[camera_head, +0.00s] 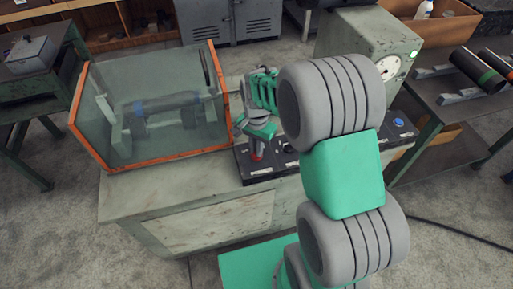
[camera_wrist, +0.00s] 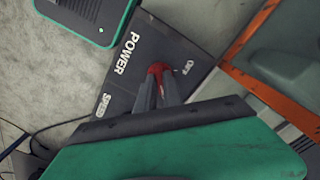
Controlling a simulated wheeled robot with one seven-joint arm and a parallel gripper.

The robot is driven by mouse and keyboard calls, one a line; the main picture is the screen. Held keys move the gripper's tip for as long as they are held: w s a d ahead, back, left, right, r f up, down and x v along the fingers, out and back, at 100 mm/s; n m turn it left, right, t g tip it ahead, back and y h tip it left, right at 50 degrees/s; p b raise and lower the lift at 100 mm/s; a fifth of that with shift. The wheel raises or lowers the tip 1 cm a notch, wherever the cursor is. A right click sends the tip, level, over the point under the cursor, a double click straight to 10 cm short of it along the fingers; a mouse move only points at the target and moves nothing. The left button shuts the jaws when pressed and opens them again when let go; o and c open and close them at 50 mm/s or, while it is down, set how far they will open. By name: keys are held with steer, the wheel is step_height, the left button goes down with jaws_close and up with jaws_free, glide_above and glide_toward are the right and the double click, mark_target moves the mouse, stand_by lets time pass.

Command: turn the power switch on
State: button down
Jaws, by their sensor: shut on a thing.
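The red power switch (camera_wrist: 158,70) is on the black control panel (camera_wrist: 110,98), beside the large word POWER and a smaller, hard-to-read label. It also shows as a red spot in the head view (camera_head: 257,154), at the panel's left end. My gripper (camera_wrist: 158,88) reaches down to the panel with its two grey fingers shut on the red switch. The fingers hide part of the switch, so I cannot tell its exact position.
A glass case with an orange frame (camera_head: 155,158) stands close left of the panel on the same bench (camera_head: 140,195). A grey machine box with a dial (camera_head: 400,52) stands at the back right. A blue button (camera_head: 398,122) is at the panel's right end.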

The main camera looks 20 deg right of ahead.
steer(key=shift+r, duration=0.1)
steer(key=c, duration=1.5)
jaws_free()
step_height(320, 180, up, 8)
steer(key=shift+f+b, duration=0.15)
steer(key=shift+b, duration=0.4)
